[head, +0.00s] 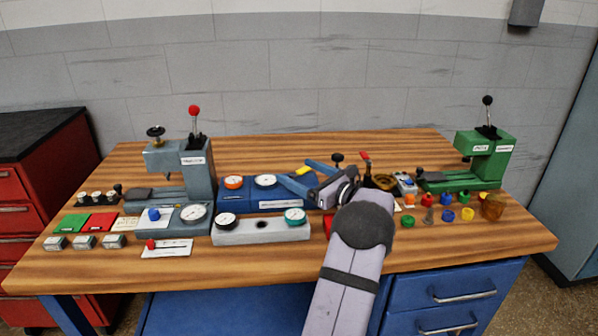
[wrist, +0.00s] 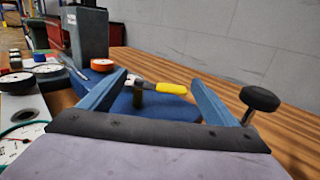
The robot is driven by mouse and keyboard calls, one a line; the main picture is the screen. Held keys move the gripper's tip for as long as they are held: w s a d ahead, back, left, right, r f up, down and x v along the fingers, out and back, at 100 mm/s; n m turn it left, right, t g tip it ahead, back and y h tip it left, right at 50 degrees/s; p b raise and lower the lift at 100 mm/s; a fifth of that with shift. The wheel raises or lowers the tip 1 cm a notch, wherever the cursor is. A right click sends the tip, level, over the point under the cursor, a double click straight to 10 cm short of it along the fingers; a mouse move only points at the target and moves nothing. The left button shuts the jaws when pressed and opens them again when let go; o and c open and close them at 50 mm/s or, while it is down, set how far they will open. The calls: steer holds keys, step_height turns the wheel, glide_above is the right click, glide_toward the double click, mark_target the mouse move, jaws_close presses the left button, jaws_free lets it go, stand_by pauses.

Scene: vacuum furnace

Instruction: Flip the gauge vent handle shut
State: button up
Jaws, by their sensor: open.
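A yellow-gripped handle (head: 304,170) lies at the right end of the blue gauge block (head: 228,202). It looks like the gauge vent handle, though I cannot read a label on it. My gripper (head: 296,173) is open and reaches left over that end of the block. In the wrist view the yellow handle (wrist: 172,88) lies nearly flat, on a short metal arm, between my two blue fingers (wrist: 159,80). A short dark post (wrist: 138,95) stands nearer, also between the fingers. I cannot tell whether a finger touches the handle.
A pale block (head: 262,232) with two gauges stands in front of the blue one. A grey press (head: 170,160) with a red-knobbed lever stands left, a green press (head: 485,160) right. A black knob (wrist: 260,98) stands close beside my right finger. Small coloured parts lie at right.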

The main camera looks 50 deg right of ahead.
steer(key=shift+w, duration=0.3)
steer(key=c, duration=1.5)
steer(key=shift+s+m+h+b, duration=0.2)
steer(key=shift+m+h+b, duration=0.5)
steer(key=shift+h, duration=0.4)
steer(key=o, duration=1.5)
steer(key=shift+s, duration=0.1)
steer(key=shift+s+a+b, duration=0.15)
steer(key=shift+s+a, duration=0.1)
steer(key=shift+s, duration=0.9)
steer(key=shift+s+a+b, duration=0.1)
steer(key=shift+s+a, duration=0.1)
steer(key=shift+s, duration=1)
steer(key=shift+s+a+b, duration=0.15)
steer(key=shift+s+a, duration=0.1)
steer(key=shift+s, duration=0.9)
